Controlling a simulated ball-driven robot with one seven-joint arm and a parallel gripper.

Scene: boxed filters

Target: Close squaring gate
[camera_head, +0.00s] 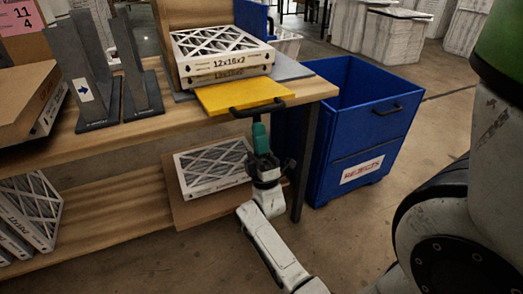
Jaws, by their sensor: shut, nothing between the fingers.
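The squaring gate looks to be the yellow plate (238,94) at the front edge of the workbench. It lies nearly flat, folded out toward me, with a black bar handle (257,107) on its near edge. Behind it, a stack of boxed filters (222,55) marked 12x16x2 sits against a wooden back panel (190,14). My gripper (260,126), with green fingertips, points upward just below the right part of the handle. It is shut and empty. I cannot tell whether the fingertips touch the handle.
A blue bin (350,130) stands right of the bench. Grey upright plates (90,70) and a cardboard box (25,95) are on the bench's left. A filter (213,167) lies on the lower shelf behind my gripper. Open floor lies in front.

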